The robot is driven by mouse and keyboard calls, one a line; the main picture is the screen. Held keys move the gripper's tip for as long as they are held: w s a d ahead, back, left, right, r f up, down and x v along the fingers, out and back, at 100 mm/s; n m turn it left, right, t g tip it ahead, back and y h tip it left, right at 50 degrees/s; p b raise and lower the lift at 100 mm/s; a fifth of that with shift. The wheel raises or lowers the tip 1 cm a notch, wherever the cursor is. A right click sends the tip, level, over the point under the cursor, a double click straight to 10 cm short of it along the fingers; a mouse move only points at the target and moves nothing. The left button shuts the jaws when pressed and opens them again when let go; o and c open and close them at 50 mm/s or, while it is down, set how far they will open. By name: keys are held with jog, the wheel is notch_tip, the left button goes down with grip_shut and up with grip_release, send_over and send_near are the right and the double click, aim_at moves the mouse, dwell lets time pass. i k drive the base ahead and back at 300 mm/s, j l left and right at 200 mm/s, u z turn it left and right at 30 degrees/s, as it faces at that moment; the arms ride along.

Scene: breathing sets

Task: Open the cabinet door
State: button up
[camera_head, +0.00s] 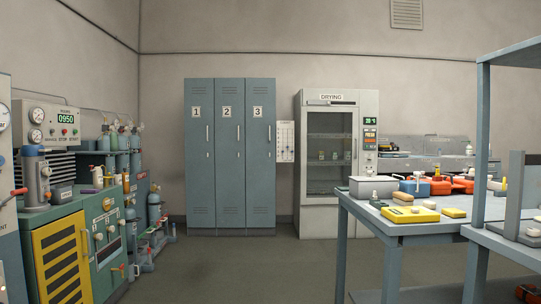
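A tall blue-grey cabinet (230,190) stands against the back wall. It has three narrow doors marked 1 (200,165), 2 (230,175) and 3 (260,165), each with a slim vertical handle and all shut. Small items stand on a shelf behind the glass. A low green unit at the left has a yellow slatted door (62,260), also shut. My gripper is not in view.
A blue-grey table (400,229) with yellow and orange cases takes up the right. A shelf frame (482,150) stands at the far right. Gas cylinders (154,207) and a gauge panel (50,120) line the left. The middle floor (235,270) is clear.

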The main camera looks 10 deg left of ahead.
aim_at(355, 110)
jog(key=u, duration=0.15)
jog(key=i+j+u, duration=0.25)
jog(key=i, duration=0.15)
jog(key=i+j+u, duration=0.3)
jog(key=i+j, duration=0.1)
jog(key=i, duration=0.75)
jog(key=i+j, duration=0.1)
jog(key=i, duration=0.7)
jog(key=i+j+z, duration=0.2)
jog(key=i, duration=2.2)
jog(key=i+l+z, duration=0.15)
jog(key=i+z, duration=0.25)
jog(key=i, duration=0.25)
jog(key=i+j+z, duration=0.1)
jog(key=i+z, duration=0.3)
jog(key=i, duration=0.2)
jog(key=i+j+z, duration=0.35)
jog(key=i, duration=0.3)
jog(key=l, duration=0.1)
